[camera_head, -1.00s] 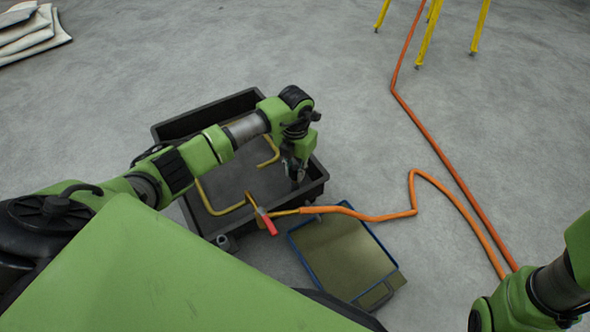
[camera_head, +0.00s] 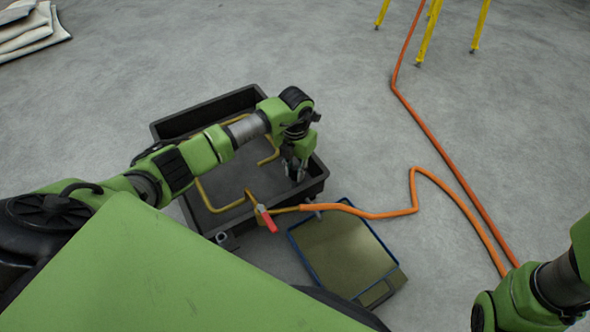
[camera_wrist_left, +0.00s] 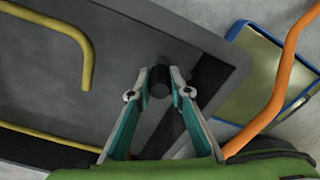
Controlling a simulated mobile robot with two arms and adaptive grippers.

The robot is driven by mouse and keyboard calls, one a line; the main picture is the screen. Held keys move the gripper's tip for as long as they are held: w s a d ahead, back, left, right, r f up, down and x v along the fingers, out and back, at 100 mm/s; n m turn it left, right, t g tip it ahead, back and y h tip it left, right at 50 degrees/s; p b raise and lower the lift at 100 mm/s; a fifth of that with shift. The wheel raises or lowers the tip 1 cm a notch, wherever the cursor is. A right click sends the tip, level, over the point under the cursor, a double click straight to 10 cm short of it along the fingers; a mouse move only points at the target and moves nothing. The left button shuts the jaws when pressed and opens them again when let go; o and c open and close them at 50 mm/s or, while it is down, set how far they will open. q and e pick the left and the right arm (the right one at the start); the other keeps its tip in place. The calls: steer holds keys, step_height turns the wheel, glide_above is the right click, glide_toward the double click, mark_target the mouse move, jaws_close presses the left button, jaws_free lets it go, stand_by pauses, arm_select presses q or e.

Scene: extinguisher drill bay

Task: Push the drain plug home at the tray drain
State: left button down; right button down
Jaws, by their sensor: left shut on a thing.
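The black tray (camera_head: 165,131) stands on the floor ahead of me, with a yellow pipe inside it. My left gripper (camera_head: 296,176) reaches down inside the tray near its right wall. In the left wrist view the left gripper (camera_wrist_left: 160,88) is shut on the dark cylindrical drain plug (camera_wrist_left: 160,75), its fingertips on either side. The tray floor (camera_wrist_left: 110,90) lies beneath. The drain opening is hidden, and I cannot tell how deep the plug sits. My right arm shows at the lower right, but its gripper is out of view.
A red-handled valve (camera_head: 266,219) sits at the tray's near edge, joined to an orange hose (camera_head: 385,217). A blue-edged flat scale-like unit (camera_head: 345,255) lies right of the tray. Yellow legs (camera_head: 427,40) stand at the back.

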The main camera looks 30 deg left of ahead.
arm_select(q)
steer(key=c, duration=1.8)
jaws_free()
